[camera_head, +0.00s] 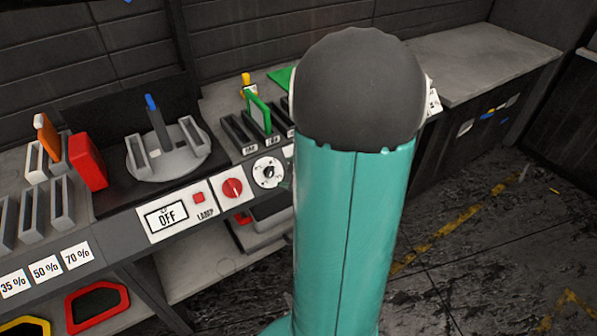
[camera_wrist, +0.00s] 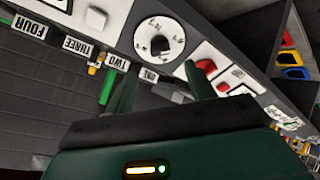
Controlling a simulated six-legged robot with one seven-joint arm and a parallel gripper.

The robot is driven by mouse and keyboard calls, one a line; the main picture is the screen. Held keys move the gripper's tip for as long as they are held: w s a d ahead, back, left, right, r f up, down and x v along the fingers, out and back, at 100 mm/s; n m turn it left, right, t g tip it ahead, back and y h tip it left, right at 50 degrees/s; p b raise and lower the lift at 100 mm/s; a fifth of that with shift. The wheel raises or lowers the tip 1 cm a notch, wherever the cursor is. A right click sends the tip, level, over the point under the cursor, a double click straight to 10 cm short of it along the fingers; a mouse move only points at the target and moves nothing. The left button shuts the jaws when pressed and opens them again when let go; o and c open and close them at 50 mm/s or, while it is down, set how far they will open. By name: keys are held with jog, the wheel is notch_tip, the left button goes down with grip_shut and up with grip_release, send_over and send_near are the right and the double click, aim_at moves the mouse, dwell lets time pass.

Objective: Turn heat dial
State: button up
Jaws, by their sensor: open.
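Two round dials sit side by side on the front panel. One is white with a black knob and marks around its rim (camera_head: 268,172); it also shows in the wrist view (camera_wrist: 159,38). The other is a red knob on a white plate (camera_head: 232,188), also in the wrist view (camera_wrist: 206,66). I cannot read a heat label on either. My gripper (camera_wrist: 160,68) is open and empty, its two dark green fingers apart. In the wrist picture the black knob appears just beyond and between the fingertips, with no visible contact. My arm hides the gripper in the head view.
Left of the dials are a red button (camera_head: 198,198) and a display reading OFF (camera_head: 167,217). Behind them are a grey round fixture (camera_head: 168,160) and slotted holders with a green piece (camera_head: 258,112). The floor at right is mostly clear.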

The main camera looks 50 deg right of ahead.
jog(key=v, duration=0.4)
jog(key=shift+s+r, duration=0.25)
jog(key=shift+s, duration=0.05)
jog(key=w+a+r+m+g+h, duration=0.1)
jog(key=w+a+r+m+h, duration=0.1)
jog(key=w+a+r, duration=0.3)
jog(key=a+r+m+g+h, duration=0.1)
jog(key=a+r+m+h, duration=0.15)
jog(key=r, duration=0.45)
jog(key=s+a+r+m+g+y, duration=0.1)
jog(key=s+a, duration=0.4)
jog(key=a, duration=0.6)
jog(key=s+a+r+m+g+y, duration=0.1)
jog(key=s+a+y, duration=0.3)
jog(key=a, duration=0.8)
jog(key=shift+s+g, duration=0.65)
jog(key=shift+g, duration=0.05)
jog(key=shift+d+r+y, duration=0.1)
jog(key=shift+y, duration=0.15)
jog(key=c, duration=0.4)
jog(key=shift+d, duration=0.15)
